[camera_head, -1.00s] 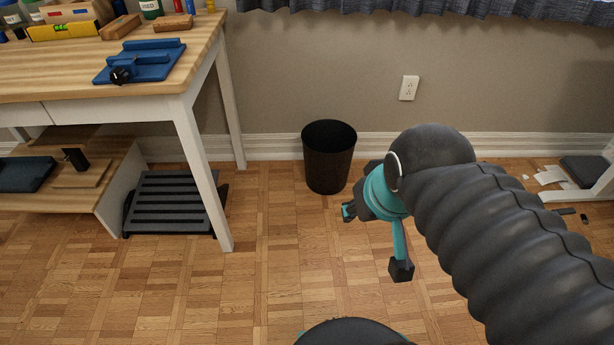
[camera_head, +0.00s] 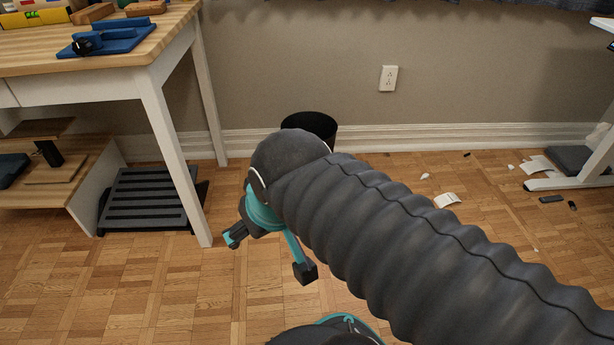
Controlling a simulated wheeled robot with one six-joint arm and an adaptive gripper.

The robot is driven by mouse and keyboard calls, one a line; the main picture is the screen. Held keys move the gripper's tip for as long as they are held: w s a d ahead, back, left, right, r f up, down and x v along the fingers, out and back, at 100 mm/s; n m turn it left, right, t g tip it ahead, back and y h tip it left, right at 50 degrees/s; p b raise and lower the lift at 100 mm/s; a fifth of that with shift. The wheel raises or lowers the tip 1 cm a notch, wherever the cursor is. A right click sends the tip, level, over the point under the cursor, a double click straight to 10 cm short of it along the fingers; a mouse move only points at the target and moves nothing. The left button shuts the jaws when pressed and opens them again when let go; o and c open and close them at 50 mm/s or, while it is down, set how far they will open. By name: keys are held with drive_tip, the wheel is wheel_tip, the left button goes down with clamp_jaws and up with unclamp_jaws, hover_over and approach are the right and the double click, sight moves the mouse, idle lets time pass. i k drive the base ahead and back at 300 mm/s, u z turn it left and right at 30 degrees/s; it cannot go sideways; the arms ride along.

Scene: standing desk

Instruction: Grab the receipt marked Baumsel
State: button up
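My gripper (camera_head: 269,255) hangs over the wooden floor in the middle of the view, in front of the black bin. Its two teal fingers with dark tips are spread apart and nothing shows between them. A small white paper slip (camera_head: 447,200) lies on the floor right of the bin; faint marks show, but no name can be read. More white paper (camera_head: 538,165) lies by the foot of the white desk at the right. I cannot tell which paper, if any, is marked Baumsel.
The black bin (camera_head: 312,125) stands by the wall, partly hidden by my arm. A wooden workbench (camera_head: 120,75) with a blue tool (camera_head: 105,38) is at left, a slatted footrest (camera_head: 150,199) beneath. The white desk's foot (camera_head: 570,182) is at right, with small dark objects (camera_head: 551,199) nearby.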

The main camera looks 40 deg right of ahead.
sight(443, 201)
drive_tip(key=z, duration=3.45)
drive_tip(key=i, duration=2)
drive_tip(key=u, duration=2.8)
